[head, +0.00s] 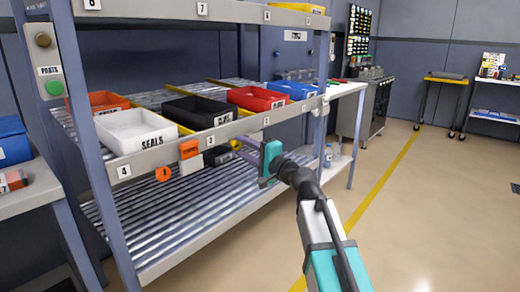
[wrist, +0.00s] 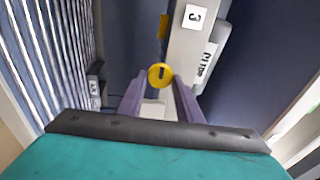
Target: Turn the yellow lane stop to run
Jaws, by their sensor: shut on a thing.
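The yellow lane stop (wrist: 160,73) is a round knob with a dark slot, seen in the wrist view beside the shelf's front rail. My gripper (wrist: 160,88) has its two purple fingers on either side of the knob and is shut on it. In the head view my gripper (head: 238,146) reaches the front rail of the middle shelf from the right, below the black and red bins.
The roller shelf holds a white SEALS bin (head: 133,131), a black bin (head: 205,112), a red bin (head: 257,98) and a blue bin (head: 292,90). An orange block (head: 190,150) and an orange disc (head: 163,174) are on the rail's left.

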